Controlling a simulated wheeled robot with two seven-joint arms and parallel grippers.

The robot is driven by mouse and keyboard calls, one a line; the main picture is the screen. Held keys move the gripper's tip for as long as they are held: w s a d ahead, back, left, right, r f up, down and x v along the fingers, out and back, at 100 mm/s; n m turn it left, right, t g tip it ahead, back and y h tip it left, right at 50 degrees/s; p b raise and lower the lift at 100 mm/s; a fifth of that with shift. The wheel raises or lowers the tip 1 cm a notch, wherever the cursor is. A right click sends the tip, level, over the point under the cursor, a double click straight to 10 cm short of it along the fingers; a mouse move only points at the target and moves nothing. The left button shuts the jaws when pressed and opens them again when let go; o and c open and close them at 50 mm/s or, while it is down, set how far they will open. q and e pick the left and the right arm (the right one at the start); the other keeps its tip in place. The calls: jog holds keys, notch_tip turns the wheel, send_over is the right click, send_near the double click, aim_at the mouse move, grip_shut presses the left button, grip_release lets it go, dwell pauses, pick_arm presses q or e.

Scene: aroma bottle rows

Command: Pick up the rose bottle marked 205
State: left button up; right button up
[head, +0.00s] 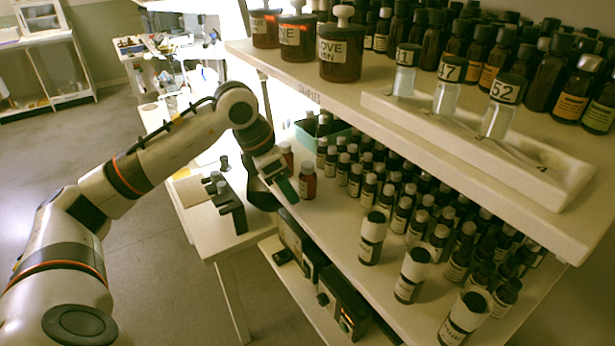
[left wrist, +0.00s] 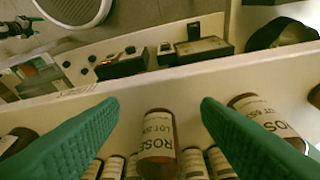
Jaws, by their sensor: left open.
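My left gripper (head: 283,190) is at the left edge of the middle shelf, beside a small red-brown bottle (head: 307,180). In the left wrist view its green fingers (left wrist: 159,104) are spread and empty. A brown bottle (left wrist: 158,135) with a white label stands between and just beyond them, apart from both. Its label reads ROSE and LOT 20; the last digit is not clear. Another bottle with a ROSE label (left wrist: 262,115) is to the right, partly behind the right finger. My right gripper is not in view.
Rows of small bottles (head: 400,213) fill the middle shelf, close to my gripper. An upper shelf (head: 440,140) with jars and bottles overhangs them. A side table (head: 205,235) with a dark rack stands at the left. Dark devices (head: 340,300) sit on a lower shelf.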

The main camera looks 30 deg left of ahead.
aim_at(302, 174)
pick_arm(q)
jog(key=w+d, duration=0.1)
jog(key=w+p, duration=0.1)
jog(key=w+d+p, duration=0.1)
jog(key=shift+w+d+f, duration=0.3)
jog(key=shift+w+d, duration=0.05)
jog(key=shift+f, duration=0.2)
jog(key=c, duration=1.1)
